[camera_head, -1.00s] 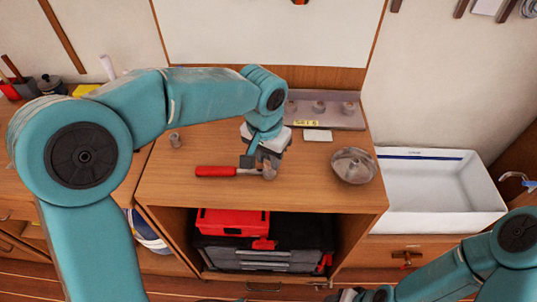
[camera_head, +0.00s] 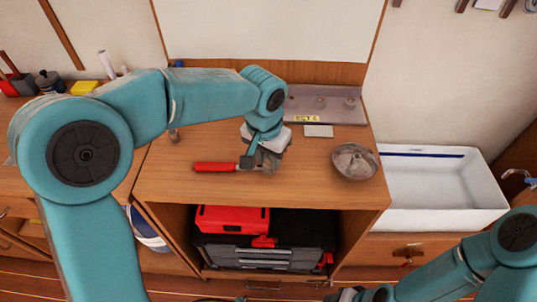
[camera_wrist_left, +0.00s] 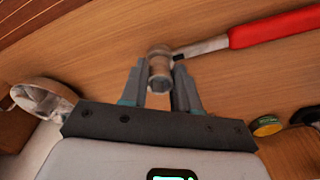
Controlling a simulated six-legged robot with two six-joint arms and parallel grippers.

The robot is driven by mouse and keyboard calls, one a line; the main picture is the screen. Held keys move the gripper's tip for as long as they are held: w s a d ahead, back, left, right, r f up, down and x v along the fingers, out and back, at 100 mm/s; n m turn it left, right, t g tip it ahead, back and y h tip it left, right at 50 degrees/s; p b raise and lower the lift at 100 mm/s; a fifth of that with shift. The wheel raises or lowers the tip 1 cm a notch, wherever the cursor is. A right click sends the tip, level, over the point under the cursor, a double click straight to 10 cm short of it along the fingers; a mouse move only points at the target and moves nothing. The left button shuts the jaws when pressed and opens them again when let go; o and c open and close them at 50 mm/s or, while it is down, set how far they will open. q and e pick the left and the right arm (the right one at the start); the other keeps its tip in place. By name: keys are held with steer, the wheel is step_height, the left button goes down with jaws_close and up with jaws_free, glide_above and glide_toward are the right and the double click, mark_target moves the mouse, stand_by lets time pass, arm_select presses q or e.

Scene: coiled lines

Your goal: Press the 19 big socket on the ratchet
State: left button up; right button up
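The ratchet (camera_head: 215,166) lies on the wooden bench top, its red handle to the left and its metal head at my left gripper (camera_head: 264,164). In the left wrist view a grey metal socket (camera_wrist_left: 160,80) with a hexagonal opening sits between the fingertips of the left gripper (camera_wrist_left: 160,88), which look closed against its sides. The socket lines up with the ratchet's head; whether it is fully seated on it I cannot tell. The ratchet handle (camera_wrist_left: 270,28) runs to the upper right there. My right gripper (camera_head: 350,295) is only partly visible at the bottom edge.
Sockets (camera_head: 350,103) stand on a grey tray (camera_head: 340,118) with a yellow label. A metal bowl (camera_head: 355,162) is to the right, and a small grey card (camera_head: 318,131) lies behind it. Another small metal piece (camera_head: 173,134) is partly hidden behind my left arm. A white sink (camera_head: 440,185) adjoins the bench.

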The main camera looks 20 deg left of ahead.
arm_select(q)
steer(key=o, duration=0.8)
step_height(320, 180, up, 5)
steer(key=p, duration=0.4)
steer(key=shift+r, duration=0.1)
step_height(320, 180, up, 16)
steer(key=s+p, duration=0.1)
steer(key=s, duration=0.1)
steer(key=shift+a, duration=0.25)
